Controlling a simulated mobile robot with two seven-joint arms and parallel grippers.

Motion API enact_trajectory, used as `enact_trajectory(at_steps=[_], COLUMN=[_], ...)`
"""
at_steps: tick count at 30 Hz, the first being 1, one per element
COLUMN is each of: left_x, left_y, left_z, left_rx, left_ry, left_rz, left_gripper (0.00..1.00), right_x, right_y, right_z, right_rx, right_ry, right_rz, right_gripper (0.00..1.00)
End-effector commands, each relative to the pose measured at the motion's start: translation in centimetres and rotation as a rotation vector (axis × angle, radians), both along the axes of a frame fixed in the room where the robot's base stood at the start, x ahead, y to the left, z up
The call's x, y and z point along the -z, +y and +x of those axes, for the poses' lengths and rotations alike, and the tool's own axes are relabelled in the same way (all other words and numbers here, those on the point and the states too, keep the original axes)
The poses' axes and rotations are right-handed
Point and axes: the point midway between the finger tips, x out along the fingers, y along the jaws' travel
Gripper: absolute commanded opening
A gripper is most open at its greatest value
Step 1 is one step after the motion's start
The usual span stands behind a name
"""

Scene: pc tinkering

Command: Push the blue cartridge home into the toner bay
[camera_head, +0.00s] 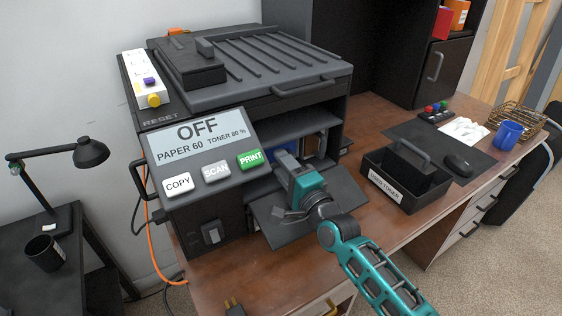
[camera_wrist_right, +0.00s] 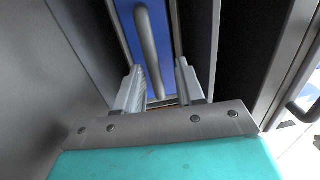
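The blue cartridge (camera_wrist_right: 131,18) fills the space ahead of my fingers in the right wrist view, with a grey upright bar handle (camera_wrist_right: 149,45) on its face. It sits between dark walls inside the printer's toner bay; how deep it sits I cannot tell. In the head view a bit of blue (camera_head: 285,153) shows behind my gripper. My right gripper (camera_head: 281,158) reaches into the bay over the lowered front flap (camera_head: 262,212). Its two fingers (camera_wrist_right: 160,82) are apart, one on each side of the handle's lower end, with gaps showing. My left gripper is out of view.
The printer's panel (camera_head: 205,142) reads OFF, paper 60, toner 60 %. An open black box (camera_head: 388,192) labelled for used toner stands right of the bay. A mouse (camera_head: 457,164), blue mug (camera_head: 508,134) and wire basket (camera_head: 522,117) lie farther right. Bare desk shows between printer and box.

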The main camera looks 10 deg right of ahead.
Motion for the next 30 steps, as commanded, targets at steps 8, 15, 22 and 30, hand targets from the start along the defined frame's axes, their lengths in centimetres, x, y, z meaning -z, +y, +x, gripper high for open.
enact_trajectory(at_steps=[8,15,22,30], left_x=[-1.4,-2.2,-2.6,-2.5], left_y=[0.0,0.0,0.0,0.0], left_z=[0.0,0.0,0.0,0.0], left_rx=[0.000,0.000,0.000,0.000], left_ry=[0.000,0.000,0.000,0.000], left_rz=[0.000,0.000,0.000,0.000], left_gripper=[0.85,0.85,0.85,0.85], right_x=[0.0,0.2,0.4,0.4], right_y=[-1.1,-2.0,-2.5,-2.5], right_z=[-2.7,-4.9,-6.3,-6.3], right_rx=[0.000,-0.001,-0.001,-0.001], right_ry=[0.001,0.000,-0.001,-0.001], right_rz=[0.000,0.000,0.000,0.000], right_gripper=[0.38,0.38,0.38,0.38])
